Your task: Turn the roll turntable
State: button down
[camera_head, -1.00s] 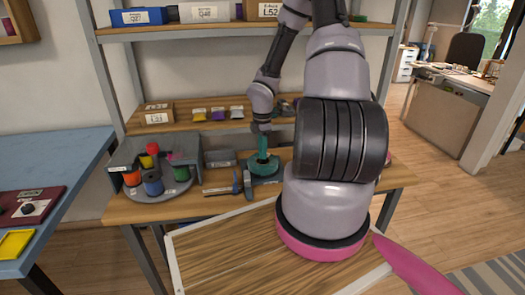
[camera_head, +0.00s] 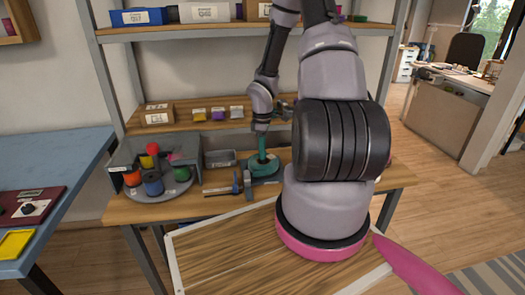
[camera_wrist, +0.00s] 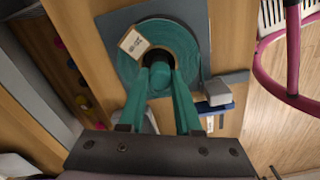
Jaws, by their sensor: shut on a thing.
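The roll turntable, a grey round plate (camera_head: 160,196) carrying several coloured rolls, stands on the left of the bench in the head view. My gripper (camera_head: 262,156) is to its right, over a teal round disc (camera_head: 265,171) and apart from the turntable. In the wrist view, the two teal fingers of my gripper (camera_wrist: 160,76) converge on a small teal post at the dark centre of the disc (camera_wrist: 185,44) and are shut on it. A white label lies on the disc. The turntable cannot be made out surely in the wrist view.
A grey housing (camera_head: 124,155) stands behind the turntable. A grey tray (camera_head: 220,158) and a blue-grey clamp-like tool (camera_head: 238,186) lie between turntable and disc. A shelf (camera_head: 188,127) with small coloured packs runs behind. A wooden board (camera_head: 220,250) is in front.

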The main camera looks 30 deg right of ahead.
jog(key=shift+w+m, duration=0.15)
jog(key=shift+m, duration=3.45)
jog(key=shift+d+m, duration=0.1)
jog(key=shift+m, duration=3.1)
jog(key=shift+m, duration=0.6)
jog(key=c, duration=0.6)
grip_release()
notch_tip(320, 180, up, 11)
